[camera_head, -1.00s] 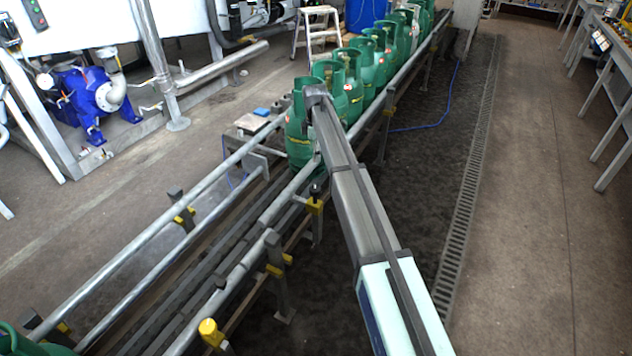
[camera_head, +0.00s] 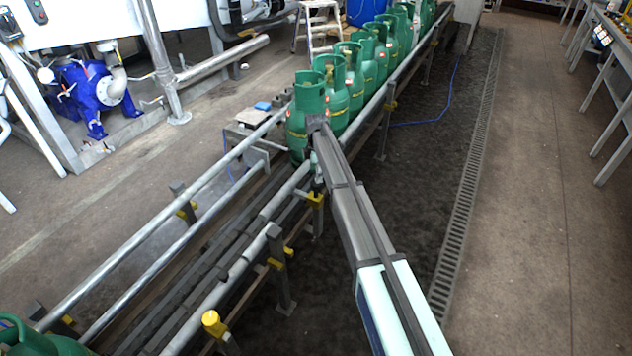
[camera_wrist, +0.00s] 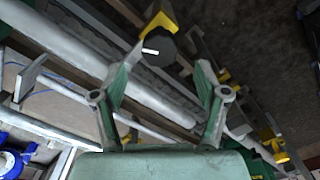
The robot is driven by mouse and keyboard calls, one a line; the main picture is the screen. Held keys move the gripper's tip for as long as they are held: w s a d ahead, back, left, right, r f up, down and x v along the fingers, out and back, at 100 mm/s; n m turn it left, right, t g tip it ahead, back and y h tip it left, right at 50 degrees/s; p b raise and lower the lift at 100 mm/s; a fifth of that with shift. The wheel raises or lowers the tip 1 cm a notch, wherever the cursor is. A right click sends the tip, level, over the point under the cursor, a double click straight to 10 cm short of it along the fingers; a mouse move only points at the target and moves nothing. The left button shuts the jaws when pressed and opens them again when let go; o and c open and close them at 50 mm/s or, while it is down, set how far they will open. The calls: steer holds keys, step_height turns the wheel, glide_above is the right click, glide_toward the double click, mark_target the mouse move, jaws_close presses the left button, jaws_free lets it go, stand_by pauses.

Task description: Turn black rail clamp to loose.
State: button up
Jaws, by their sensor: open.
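The black rail clamp (camera_wrist: 160,50) shows in the wrist view as a dark round knob with a short white mark on its face, next to a yellow bracket (camera_wrist: 158,22). My gripper (camera_wrist: 163,80) is open and empty. Its two green-grey fingers are spread apart, and the knob lies just beyond the fingertips, roughly between them. I see no contact. In the head view my arm reaches to the conveyor rail beside the nearest bottles, above a yellow bracket (camera_head: 316,199). My fingers are mostly hidden there.
Green gas cylinders (camera_head: 305,118) stand in a row on the conveyor just past my arm's end. A long metal rail (camera_head: 240,270) runs along the near side, with another yellow-capped clamp (camera_head: 213,323) on it.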

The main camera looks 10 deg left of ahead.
mark_target(316, 185)
steer(key=shift+f, duration=2.65)
steer(key=shift+c, duration=0.3)
steer(key=c, duration=1.1)
